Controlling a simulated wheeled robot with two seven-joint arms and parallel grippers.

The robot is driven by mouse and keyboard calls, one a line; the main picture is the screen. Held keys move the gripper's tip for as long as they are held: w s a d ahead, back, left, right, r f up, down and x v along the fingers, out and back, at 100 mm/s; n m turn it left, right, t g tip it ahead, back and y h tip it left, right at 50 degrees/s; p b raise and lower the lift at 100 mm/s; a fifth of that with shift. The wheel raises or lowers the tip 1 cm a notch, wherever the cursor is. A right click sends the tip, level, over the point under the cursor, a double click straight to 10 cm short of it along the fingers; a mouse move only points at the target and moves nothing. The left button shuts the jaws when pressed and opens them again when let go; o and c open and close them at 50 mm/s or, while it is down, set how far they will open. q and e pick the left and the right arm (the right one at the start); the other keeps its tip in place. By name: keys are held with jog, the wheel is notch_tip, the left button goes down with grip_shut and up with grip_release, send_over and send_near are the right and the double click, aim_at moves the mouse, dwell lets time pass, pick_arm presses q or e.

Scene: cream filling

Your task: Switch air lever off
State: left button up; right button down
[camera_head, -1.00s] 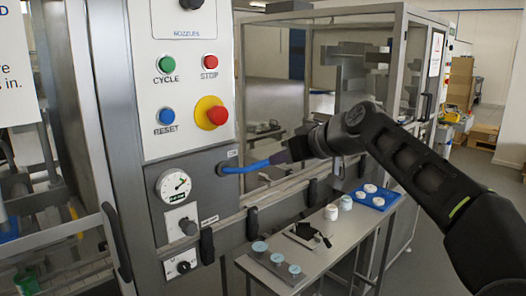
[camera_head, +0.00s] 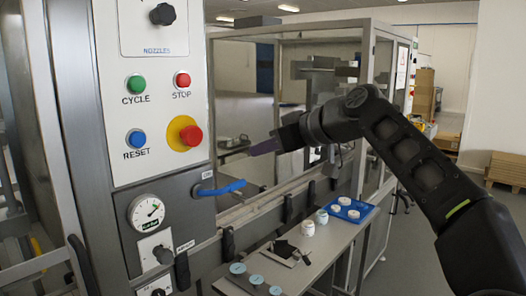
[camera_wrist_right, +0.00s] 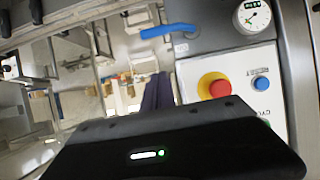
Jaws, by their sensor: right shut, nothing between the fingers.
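The air lever is a blue handle (camera_head: 222,188) on the grey panel below the red emergency button. It points right, roughly level, with its tip slightly raised. My right gripper (camera_head: 252,151) is shut and empty, above and to the right of the lever's tip, apart from it. In the right wrist view the blue lever (camera_wrist_right: 168,31) shows at the top, and the purple fingers (camera_wrist_right: 158,92) are together, clear of it. My left gripper is not in view.
A pressure gauge (camera_head: 146,211) and a dark knob (camera_head: 163,255) are left of and below the lever. The red emergency button (camera_head: 190,135) is above it. A narrow table (camera_head: 326,239) holds a blue tray (camera_head: 368,208) and several small pots. Machine frame posts stand behind my arm.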

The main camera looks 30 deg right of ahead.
jog(key=p, duration=0.1)
send_over(239, 184)
notch_tip(239, 184, down, 4)
jog(key=shift+r, duration=0.1)
jog(key=f, duration=0.1)
jog(key=s+f, duration=0.1)
jog(key=f, duration=0.1)
jog(key=shift+d+f, duration=0.2)
jog(key=shift+f, duration=0.05)
jog(key=shift+d+f+b, duration=0.1)
jog(key=shift+f+b, duration=0.1)
jog(key=shift+b, duration=0.1)
jog(key=s+a+f+m+y+b, duration=0.2)
jog(key=a+f+m+y+b, duration=0.3)
jog(key=f+m+y+b, duration=0.3)
jog(key=shift+f+m+y+b, duration=0.3)
jog(key=shift+f+m+b, duration=2.1)
jog(key=shift+b, duration=1.7)
